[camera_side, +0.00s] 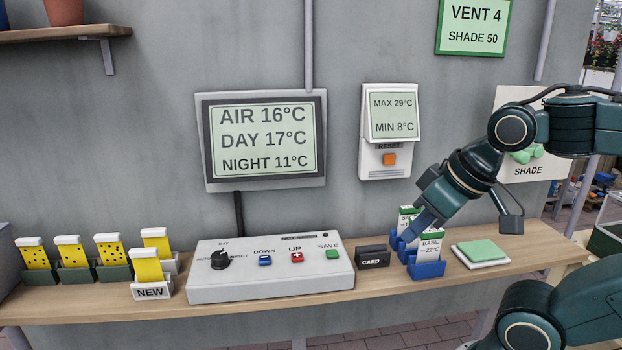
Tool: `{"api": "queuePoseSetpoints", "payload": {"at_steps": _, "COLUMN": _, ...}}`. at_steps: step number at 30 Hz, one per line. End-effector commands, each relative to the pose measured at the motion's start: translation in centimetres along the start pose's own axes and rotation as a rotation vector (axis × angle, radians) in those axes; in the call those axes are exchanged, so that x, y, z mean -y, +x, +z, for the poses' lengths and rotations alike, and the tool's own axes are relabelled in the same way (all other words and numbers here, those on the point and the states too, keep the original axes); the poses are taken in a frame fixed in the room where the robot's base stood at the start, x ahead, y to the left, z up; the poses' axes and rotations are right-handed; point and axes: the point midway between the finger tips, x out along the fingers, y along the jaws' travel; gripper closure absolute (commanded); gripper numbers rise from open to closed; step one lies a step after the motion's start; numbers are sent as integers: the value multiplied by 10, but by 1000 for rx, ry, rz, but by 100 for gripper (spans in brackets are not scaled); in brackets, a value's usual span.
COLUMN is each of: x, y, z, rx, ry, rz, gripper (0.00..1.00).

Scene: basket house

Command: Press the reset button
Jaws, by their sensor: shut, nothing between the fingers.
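My gripper (410,237) is shut and empty. It points down and left, in front of the blue card holders, below and slightly right of the button and apart from it. It hides part of the cards there.
A large wall display (264,138) shows AIR 16°C, DAY 17°C, NIGHT 11°C. On the shelf are a control box (270,284), a black CARD block (373,257), blue holders (426,269) with a BASIL card, a green pad (481,250) and yellow cards (147,266). The wall around the button is clear.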

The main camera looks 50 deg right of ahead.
Motion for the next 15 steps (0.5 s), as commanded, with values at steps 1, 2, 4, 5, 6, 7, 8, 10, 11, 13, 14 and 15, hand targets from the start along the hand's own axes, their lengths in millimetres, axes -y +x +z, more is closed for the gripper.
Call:
{"api": "queuePoseSetpoints", "payload": {"at_steps": 1, "x": -3, "y": 1, "z": -2, "rx": -5, "ry": 39, "rz": 6, "gripper": 100}}
{"api": "queuePoseSetpoints", "payload": {"at_steps": 2, "x": -5, "y": 2, "z": -4, "rx": -11, "ry": 64, "rz": 9, "gripper": 100}}
{"api": "queuePoseSetpoints", "payload": {"at_steps": 4, "x": -8, "y": 4, "z": -8, "rx": -23, "ry": 126, "rz": 13, "gripper": 100}}
{"api": "queuePoseSetpoints", "payload": {"at_steps": 5, "x": -10, "y": 5, "z": -10, "rx": -30, "ry": 156, "rz": 16, "gripper": 100}}
{"api": "queuePoseSetpoints", "payload": {"at_steps": 6, "x": -13, "y": 6, "z": -12, "rx": -39, "ry": 197, "rz": 18, "gripper": 100}}
{"api": "queuePoseSetpoints", "payload": {"at_steps": 7, "x": -15, "y": 6, "z": -14, "rx": -46, "ry": 228, "rz": 20, "gripper": 100}}
{"api": "queuePoseSetpoints", "payload": {"at_steps": 8, "x": -17, "y": 7, "z": -16, "rx": -53, "ry": 260, "rz": 22, "gripper": 100}}
{"api": "queuePoseSetpoints", "payload": {"at_steps": 10, "x": -22, "y": 9, "z": -21, "rx": -70, "ry": 336, "rz": 25, "gripper": 100}}
{"api": "queuePoseSetpoints", "payload": {"at_steps": 11, "x": -24, "y": 10, "z": -23, "rx": -78, "ry": 368, "rz": 27, "gripper": 100}}
{"api": "queuePoseSetpoints", "payload": {"at_steps": 13, "x": -30, "y": 11, "z": -27, "rx": -97, "ry": 443, "rz": 29, "gripper": 100}}
{"api": "queuePoseSetpoints", "payload": {"at_steps": 14, "x": -33, "y": 12, "z": -29, "rx": -105, "ry": 476, "rz": 30, "gripper": 100}}
{"api": "queuePoseSetpoints", "payload": {"at_steps": 15, "x": -36, "y": 12, "z": -32, "rx": -115, "ry": 519, "rz": 30, "gripper": 100}}
